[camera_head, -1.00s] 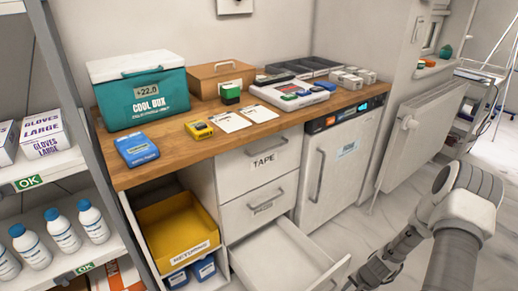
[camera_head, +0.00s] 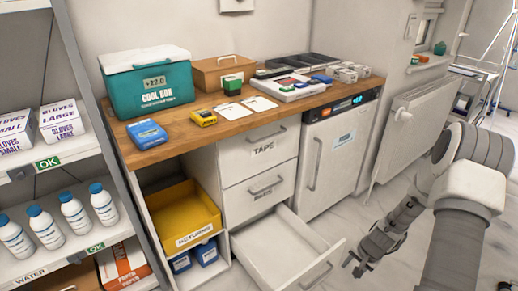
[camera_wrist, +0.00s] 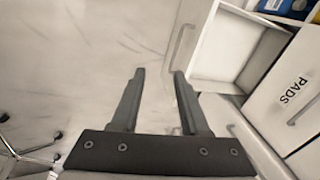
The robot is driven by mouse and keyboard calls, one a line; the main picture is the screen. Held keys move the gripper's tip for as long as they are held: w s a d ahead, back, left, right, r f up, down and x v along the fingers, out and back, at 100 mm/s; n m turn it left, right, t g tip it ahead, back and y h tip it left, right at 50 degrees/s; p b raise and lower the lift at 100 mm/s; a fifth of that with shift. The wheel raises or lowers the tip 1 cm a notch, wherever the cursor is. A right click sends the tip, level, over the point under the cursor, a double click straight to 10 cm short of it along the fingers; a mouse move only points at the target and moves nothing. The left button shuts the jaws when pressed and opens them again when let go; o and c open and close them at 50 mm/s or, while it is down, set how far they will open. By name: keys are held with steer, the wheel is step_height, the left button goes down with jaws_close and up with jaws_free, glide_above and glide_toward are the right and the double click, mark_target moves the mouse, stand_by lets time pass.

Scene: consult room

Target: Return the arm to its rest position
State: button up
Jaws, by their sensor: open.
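My gripper (camera_head: 352,266) hangs over the floor at the lower right in the head view, just right of the open bottom drawer's front. In the wrist view my gripper (camera_wrist: 157,74) has its two dark fingers apart with only pale floor and the drawer's edge behind them. It holds nothing. The open drawer (camera_head: 285,245) is white and looks empty; it also shows in the wrist view (camera_wrist: 225,50). My arm bends down from the right side of the head view.
A wooden counter (camera_head: 180,150) carries a teal cool box (camera_head: 148,88), a blue box (camera_head: 147,134) and trays. Below are a yellow returns bin (camera_head: 183,216) and drawers. A shelf with bottles (camera_head: 75,215) stands at left. A radiator (camera_head: 405,130) is behind my arm.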

steer(key=s+a+r+n+t, duration=0.1)
steer(key=a+r+n, duration=0.25)
steer(key=r, duration=1.05)
steer(key=s+a+r+n+t, duration=0.15)
steer(key=a+r, duration=0.35)
steer(key=r, duration=0.9)
steer(key=s+a+r+n+t+h, duration=0.1)
steer(key=s+a+r+n, duration=0.15)
steer(key=s+r, duration=0.55)
steer(key=s+a+r+n, duration=0.2)
steer(key=s+a+r, duration=0.3)
steer(key=s, duration=0.5)
step_height(320, 180, up, 18)
steer(key=p, duration=1.7)
steer(key=shift+w+d+r+p, duration=0.2)
steer(key=shift+w+d+p, duration=0.1)
steer(key=shift+d+p, duration=0.05)
